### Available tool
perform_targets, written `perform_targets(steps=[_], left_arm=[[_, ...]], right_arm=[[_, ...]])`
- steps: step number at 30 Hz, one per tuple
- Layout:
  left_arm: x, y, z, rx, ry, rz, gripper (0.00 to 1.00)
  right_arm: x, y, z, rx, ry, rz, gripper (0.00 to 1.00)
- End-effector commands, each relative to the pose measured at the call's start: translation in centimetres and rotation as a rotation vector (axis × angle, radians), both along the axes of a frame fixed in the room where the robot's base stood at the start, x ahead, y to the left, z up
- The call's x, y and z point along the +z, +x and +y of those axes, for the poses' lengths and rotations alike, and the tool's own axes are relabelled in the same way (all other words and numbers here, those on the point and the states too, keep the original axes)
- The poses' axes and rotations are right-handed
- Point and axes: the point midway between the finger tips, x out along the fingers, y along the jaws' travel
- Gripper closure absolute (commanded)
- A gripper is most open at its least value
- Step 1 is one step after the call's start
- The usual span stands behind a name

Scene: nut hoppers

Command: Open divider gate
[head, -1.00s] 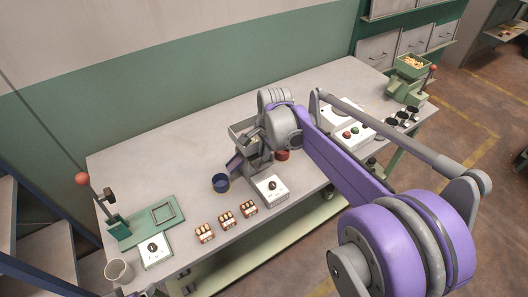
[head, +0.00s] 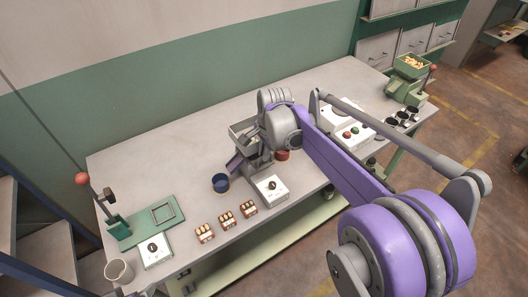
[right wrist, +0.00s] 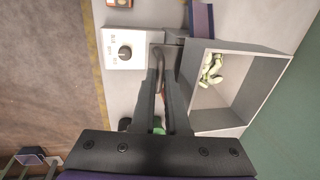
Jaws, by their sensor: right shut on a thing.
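The grey hopper (head: 240,134) stands on the bench, with a purple chute on its left. In the right wrist view the hopper (right wrist: 262,92) is an open box with pale nuts (right wrist: 212,68) inside, near one end. My right gripper (right wrist: 164,68) is beside the hopper wall, its fingers closed on a small dark-grey part that looks like the divider gate's handle (right wrist: 159,56). The gate's plate itself is hard to make out. In the head view my own arm hides most of the grip. My left gripper is not in view.
A white dial box (head: 271,190) is in front. Several small nut trays (head: 226,219) line the front edge.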

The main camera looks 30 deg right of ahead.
Motion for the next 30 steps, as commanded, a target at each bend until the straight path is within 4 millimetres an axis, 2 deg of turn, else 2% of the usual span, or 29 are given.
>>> perform_targets(steps=[8,15,18,26,27,28,30], left_arm=[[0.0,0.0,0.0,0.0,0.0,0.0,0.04],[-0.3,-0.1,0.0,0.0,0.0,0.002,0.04],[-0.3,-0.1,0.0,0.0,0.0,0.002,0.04],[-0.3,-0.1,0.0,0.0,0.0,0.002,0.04],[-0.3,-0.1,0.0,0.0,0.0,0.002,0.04],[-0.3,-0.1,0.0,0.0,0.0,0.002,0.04],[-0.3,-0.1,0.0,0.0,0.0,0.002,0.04]], right_arm=[[0.1,-0.2,0.0,0.0,-0.001,-0.001,1.0],[0.1,-3.3,-0.3,-0.002,0.0,0.0,1.0],[0.1,-3.9,-0.3,-0.001,0.0,0.0,1.0],[0.1,-3.9,-0.3,0.0,0.0,-0.001,1.0],[0.1,-3.9,-0.3,0.0,-0.001,-0.001,0.83],[0.1,-3.9,-0.3,0.0,-0.001,-0.001,0.77],[0.1,-3.9,-0.3,0.0,-0.001,-0.001,0.75]])
